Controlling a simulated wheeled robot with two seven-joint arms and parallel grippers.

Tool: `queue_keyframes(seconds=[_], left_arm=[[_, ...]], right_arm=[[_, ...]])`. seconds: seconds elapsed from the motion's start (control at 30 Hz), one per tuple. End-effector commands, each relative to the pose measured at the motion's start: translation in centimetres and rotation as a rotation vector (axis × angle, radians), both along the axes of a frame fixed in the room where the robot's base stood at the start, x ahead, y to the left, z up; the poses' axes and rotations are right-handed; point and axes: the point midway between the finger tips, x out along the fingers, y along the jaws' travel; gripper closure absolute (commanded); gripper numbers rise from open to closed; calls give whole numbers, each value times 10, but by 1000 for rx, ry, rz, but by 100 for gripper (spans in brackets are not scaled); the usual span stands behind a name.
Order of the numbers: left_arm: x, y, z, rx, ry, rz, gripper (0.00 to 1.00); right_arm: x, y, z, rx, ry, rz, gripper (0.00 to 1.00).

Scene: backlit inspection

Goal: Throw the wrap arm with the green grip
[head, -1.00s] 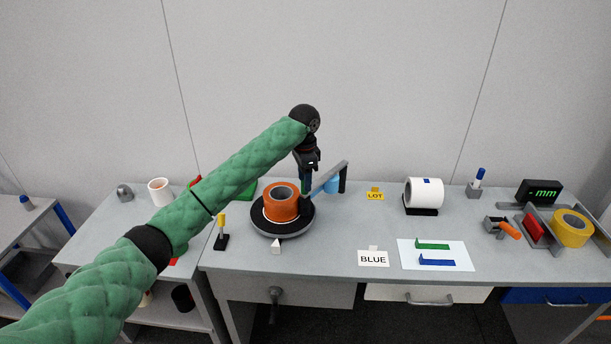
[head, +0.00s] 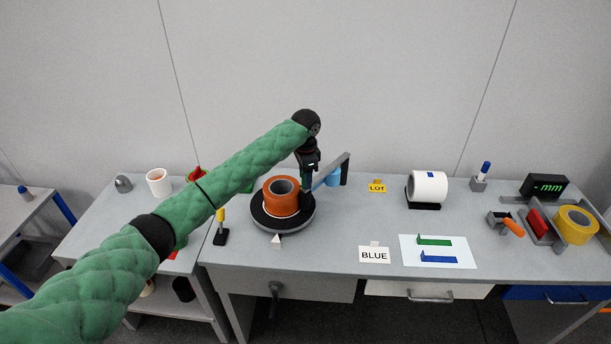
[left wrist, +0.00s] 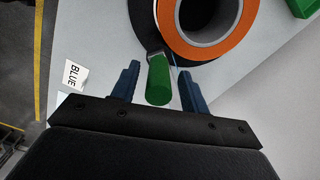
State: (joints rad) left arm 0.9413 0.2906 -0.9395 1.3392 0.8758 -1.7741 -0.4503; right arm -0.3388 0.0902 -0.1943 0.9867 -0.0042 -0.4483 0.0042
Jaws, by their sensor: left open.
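The gripper is open, with a gap visible on each side of the grip. In the head view my left gripper (head: 306,182) points down just right of the orange roll and hides the grip. My right gripper is in neither view.
A BLUE card (head: 374,255) lies near the front edge. A white sheet (head: 466,252) holds a green and a blue bracket. A white roll (head: 427,187), a LOT tag (head: 377,187) and a yellow roll (head: 574,226) stand to the right. A yellow-topped stand (head: 221,228) is left of the turntable.

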Motion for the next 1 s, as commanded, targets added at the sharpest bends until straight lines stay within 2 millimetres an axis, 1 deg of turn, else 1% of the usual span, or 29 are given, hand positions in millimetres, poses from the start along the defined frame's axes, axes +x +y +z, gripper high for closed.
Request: queue_keyframes(seconds=[0.07,0.2,0.43,0.47,0.5,0.67,0.7,0.87,0.97,1.0], left_arm=[[0,0,-5,0,2,1,55],[0,0,-11,0,1,1,55],[0,0,-12,0,0,0,55],[0,0,-12,0,0,0,59],[0,0,-12,0,0,0,67],[0,0,-12,0,0,0,98],[0,0,-11,0,0,0,100],[-2,-2,-11,0,0,0,100],[-8,-13,-9,0,0,-3,100],[-11,-18,-9,0,0,-3,100]], right_arm=[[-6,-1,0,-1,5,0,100],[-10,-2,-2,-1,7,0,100],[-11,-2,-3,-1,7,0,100],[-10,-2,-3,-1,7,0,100],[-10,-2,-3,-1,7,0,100],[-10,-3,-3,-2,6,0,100],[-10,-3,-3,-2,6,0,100],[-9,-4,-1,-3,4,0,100],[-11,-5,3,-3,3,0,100],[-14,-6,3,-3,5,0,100]])
